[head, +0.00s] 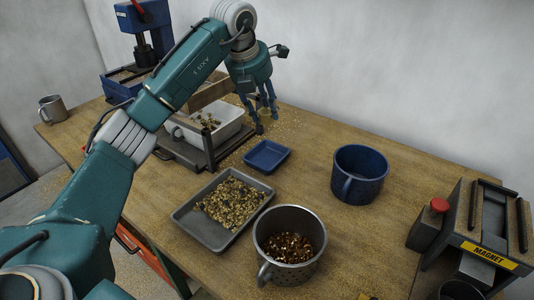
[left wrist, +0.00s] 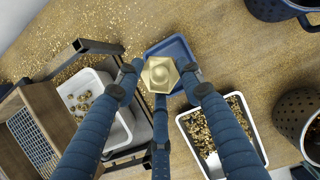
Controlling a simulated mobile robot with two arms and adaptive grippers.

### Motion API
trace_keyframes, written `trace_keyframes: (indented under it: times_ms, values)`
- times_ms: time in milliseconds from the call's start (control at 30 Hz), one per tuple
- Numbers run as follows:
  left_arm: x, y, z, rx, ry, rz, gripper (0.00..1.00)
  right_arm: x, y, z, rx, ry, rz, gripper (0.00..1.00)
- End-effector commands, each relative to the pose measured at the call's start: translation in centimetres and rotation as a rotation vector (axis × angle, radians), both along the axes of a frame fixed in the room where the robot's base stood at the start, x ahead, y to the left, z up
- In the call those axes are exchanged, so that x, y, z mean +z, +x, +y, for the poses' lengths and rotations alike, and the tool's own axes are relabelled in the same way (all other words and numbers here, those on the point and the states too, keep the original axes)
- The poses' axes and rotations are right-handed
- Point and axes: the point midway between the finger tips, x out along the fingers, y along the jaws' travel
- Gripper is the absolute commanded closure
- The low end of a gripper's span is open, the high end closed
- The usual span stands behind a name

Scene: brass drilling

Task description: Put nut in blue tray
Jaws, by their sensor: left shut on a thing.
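A brass hexagonal nut (left wrist: 160,74) shows in the left wrist view, held between the blue fingertips of my left gripper (left wrist: 160,84). In the head view my left gripper (head: 260,115) points down, shut, behind the blue tray; I cannot make out the nut there. The small square blue tray (head: 267,156) lies flat on the table and looks empty. In the left wrist view the blue tray (left wrist: 180,48) lies beneath the nut, partly hidden by it and the fingers. My right gripper is not in view.
A grey tray of brass chips (head: 230,205), a perforated metal pot (head: 280,222) and a blue pot (head: 361,172) stand around the blue tray. A white bin (head: 221,130) with brass pieces sits on a framed stand. A magnet unit (head: 478,228) is at right.

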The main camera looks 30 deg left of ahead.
Motion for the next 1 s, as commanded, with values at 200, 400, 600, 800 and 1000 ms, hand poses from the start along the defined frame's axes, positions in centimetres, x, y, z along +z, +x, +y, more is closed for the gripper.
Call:
trace_keyframes:
  times_ms: [200,400,600,800,1000]
  values:
    - [-5.7,-0.1,0.0,0.000,0.000,0.001,1.00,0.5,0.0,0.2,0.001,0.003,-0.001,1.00]
    - [-9.1,0.0,0.0,0.000,0.000,-0.003,1.00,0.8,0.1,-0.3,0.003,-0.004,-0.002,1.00]
    - [-10.4,0.1,0.0,0.000,-0.001,-0.004,1.00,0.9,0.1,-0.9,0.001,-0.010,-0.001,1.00]
    - [-13.2,0.0,0.0,0.000,-0.001,-0.001,1.00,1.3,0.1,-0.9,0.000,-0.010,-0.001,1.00]
    - [-14.2,0.1,0.0,-0.001,-0.001,-0.006,1.00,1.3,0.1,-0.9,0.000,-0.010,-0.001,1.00]
